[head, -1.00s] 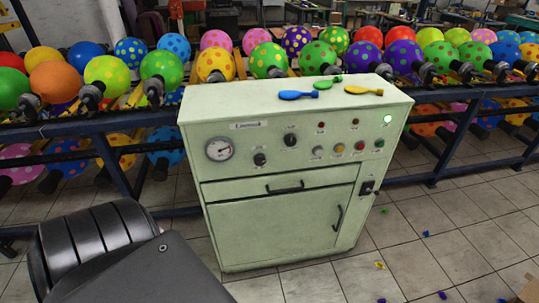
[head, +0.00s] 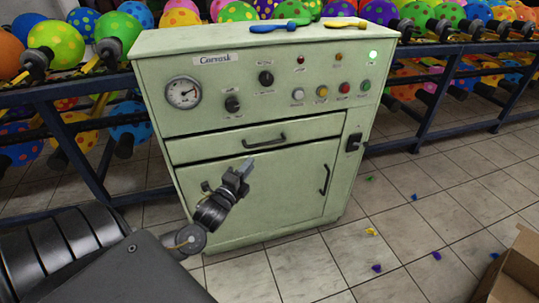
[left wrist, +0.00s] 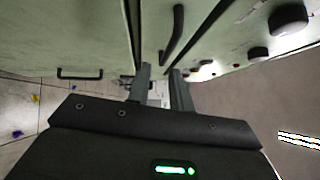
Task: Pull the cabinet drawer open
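The pale green cabinet (head: 300,75) stands ahead. Its drawer (head: 215,145) looks shut, flush with the front, and has a dark bar handle (head: 263,142). My left gripper (head: 246,166) is just below and left of that handle in the head view, in front of the lower door. In the left wrist view the drawer handle (left wrist: 173,36) lies beyond the fingertips. The two fingers (left wrist: 160,69) are apart with nothing between them, and a gap separates them from the handle. My right gripper is not in view.
The lower door (head: 285,195) has its own upright handle (head: 324,180), also visible in the left wrist view (left wrist: 80,74). Balloon racks (head: 430,125) stand behind and beside the cabinet. A cardboard box (head: 515,270) sits at lower right. Tiled floor (head: 410,225) is mostly free, with small coloured scraps.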

